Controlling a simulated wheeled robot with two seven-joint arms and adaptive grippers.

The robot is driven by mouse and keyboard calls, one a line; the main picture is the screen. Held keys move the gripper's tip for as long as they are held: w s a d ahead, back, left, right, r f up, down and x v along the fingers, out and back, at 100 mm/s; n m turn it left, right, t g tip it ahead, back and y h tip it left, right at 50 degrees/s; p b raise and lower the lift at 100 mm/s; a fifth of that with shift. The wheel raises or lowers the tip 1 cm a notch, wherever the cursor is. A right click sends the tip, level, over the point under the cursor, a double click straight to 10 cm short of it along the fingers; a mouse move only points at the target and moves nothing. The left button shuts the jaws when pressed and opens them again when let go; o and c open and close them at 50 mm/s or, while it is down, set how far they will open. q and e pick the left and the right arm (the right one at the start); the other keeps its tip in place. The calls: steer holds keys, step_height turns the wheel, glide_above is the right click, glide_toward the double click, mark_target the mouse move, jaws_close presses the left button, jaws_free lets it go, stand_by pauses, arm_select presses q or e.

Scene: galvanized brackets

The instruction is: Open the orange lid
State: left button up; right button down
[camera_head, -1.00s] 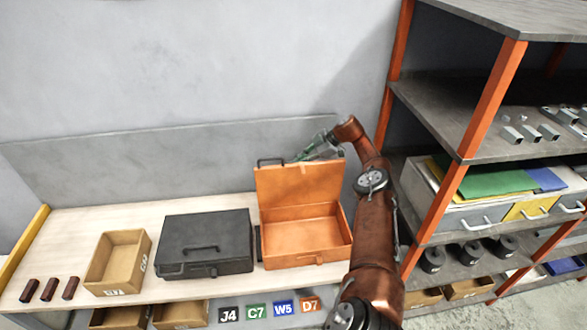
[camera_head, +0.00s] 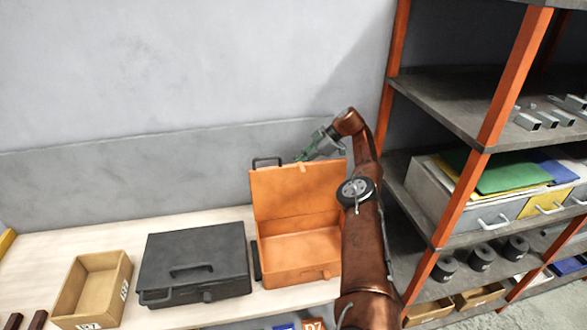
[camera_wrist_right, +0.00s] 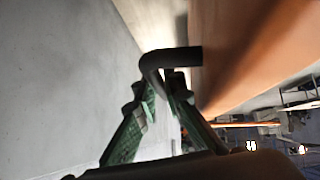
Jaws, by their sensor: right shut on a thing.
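The orange case (camera_head: 300,255) stands on the bench with its orange lid (camera_head: 295,198) swung up, roughly upright. Its inside is visible and looks empty. A dark handle (camera_head: 268,161) shows at the lid's top edge. My right gripper (camera_head: 304,156) is at the lid's top edge, behind it. In the right wrist view, the green fingers of my right gripper (camera_wrist_right: 160,98) are closed around the dark handle (camera_wrist_right: 172,58), beside the orange lid (camera_wrist_right: 245,50). My left gripper is not in view.
A shut black case (camera_head: 195,260) stands just left of the orange case. An open cardboard box (camera_head: 90,290) is farther left. A shelf rack with an orange post (camera_head: 470,200) stands close to my right arm. The wall panel (camera_head: 130,175) is behind the bench.

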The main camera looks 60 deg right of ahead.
steer(key=shift+r, duration=0.25)
steer(key=c, duration=2.1)
jaws_free()
steer(key=shift+a, duration=0.1)
steer(key=shift+o, duration=0.3)
steer(key=shift+f, duration=0.2)
